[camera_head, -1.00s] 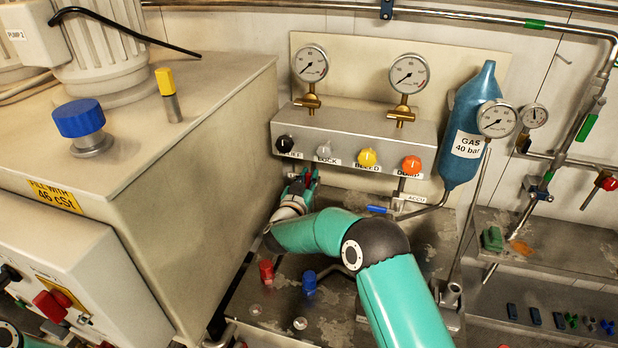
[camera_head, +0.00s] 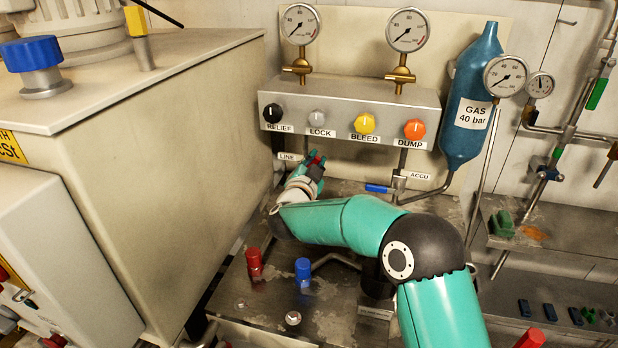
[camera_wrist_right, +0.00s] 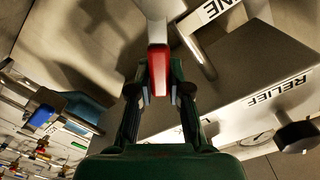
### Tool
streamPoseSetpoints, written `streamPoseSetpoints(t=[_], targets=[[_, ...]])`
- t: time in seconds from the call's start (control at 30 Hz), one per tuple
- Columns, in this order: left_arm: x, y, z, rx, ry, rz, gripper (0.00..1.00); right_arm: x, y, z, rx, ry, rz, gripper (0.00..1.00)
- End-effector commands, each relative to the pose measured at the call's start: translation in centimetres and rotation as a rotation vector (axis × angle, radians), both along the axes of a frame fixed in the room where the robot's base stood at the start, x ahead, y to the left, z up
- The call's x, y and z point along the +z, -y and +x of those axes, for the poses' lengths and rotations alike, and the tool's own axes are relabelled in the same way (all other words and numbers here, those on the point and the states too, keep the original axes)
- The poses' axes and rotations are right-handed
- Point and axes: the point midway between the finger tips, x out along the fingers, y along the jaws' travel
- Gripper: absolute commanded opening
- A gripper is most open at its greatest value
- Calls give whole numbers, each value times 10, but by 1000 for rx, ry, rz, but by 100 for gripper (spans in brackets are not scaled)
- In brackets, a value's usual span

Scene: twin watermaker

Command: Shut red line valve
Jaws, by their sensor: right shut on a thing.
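The red line valve handle (camera_wrist_right: 158,68) is between the two fingers of my right gripper (camera_wrist_right: 158,95) in the right wrist view. The gripper is shut on this red lever. In the head view my right gripper (camera_head: 314,165) is at the LINE label (camera_head: 287,156), below the manifold block; there only a bit of red shows between the fingers, and the valve body is mostly hidden by my gripper and wrist. My left gripper is not in view.
The manifold (camera_head: 340,115) with RELIEF, LOCK, BLEED and DUMP knobs stands above my gripper. The blue ACCU lever (camera_head: 377,188) is to the right. Red (camera_head: 254,263) and blue (camera_head: 303,271) caps stand below my forearm. The big tank (camera_head: 180,170) is close on the left.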

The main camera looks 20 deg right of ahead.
Motion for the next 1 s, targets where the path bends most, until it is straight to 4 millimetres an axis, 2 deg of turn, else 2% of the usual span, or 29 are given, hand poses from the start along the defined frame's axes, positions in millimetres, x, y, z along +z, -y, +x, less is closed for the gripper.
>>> streamPoseSetpoints(t=[0.03,0.5,0.8,1.0], targets=[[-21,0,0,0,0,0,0,-12,3,-2,-3,28,38,0],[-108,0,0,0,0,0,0,-35,18,-12,-3,276,408,0],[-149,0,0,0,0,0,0,-49,23,-15,-4,413,615,0],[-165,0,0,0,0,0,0,-55,23,-16,-4,472,708,0]])
